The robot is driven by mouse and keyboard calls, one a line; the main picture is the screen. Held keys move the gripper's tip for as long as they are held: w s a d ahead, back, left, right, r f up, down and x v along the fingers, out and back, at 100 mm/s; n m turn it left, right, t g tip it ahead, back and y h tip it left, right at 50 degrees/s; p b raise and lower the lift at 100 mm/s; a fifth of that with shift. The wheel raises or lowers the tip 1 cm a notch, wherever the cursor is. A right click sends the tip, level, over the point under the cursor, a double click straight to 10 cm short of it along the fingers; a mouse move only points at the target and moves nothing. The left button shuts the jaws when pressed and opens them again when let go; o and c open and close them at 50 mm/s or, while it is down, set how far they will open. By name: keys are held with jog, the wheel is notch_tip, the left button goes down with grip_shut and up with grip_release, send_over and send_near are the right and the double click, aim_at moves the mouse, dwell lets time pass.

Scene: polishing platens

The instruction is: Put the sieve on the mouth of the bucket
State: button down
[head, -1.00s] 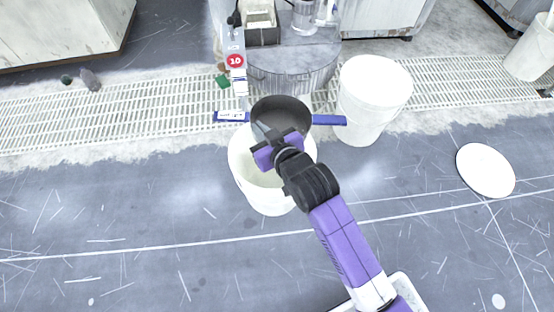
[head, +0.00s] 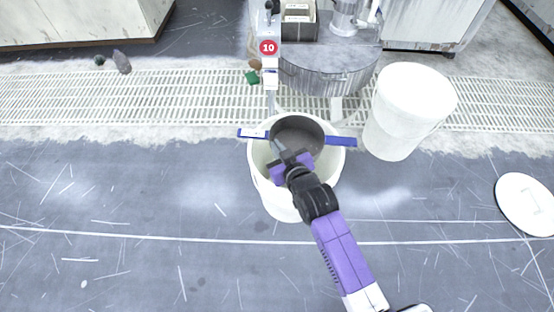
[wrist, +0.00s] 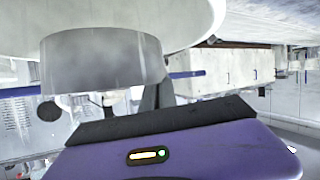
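The sieve (head: 305,131) is a dark grey round pan with a blue handle on each side. In the head view it lies over the far part of the mouth of the white bucket (head: 279,204), with its handles reaching across the rim. My gripper (head: 279,146) is shut on the sieve's near-left wall. The wrist view shows the sieve's grey wall (wrist: 95,65) beside my fingers (wrist: 151,96), with the white bucket (wrist: 195,22) behind it. Much of the wall stands clear of the bucket there. I cannot tell whether the sieve touches the rim.
A white lidded bucket (head: 407,105) stands close on the right. A round grey platen machine (head: 325,75) with a red number 10 sign (head: 268,47) is behind. A white disc (head: 527,204) lies on the floor at right. The left floor is clear.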

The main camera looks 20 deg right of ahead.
jog(key=shift+f+b, duration=1.1)
jog(key=shift+f, duration=1.25)
jog(key=c, duration=1.7)
grip_release()
jog(key=shift+p+v, duration=2.55)
jog(key=shift+v, duration=3.45)
jog(key=shift+r, duration=0.1)
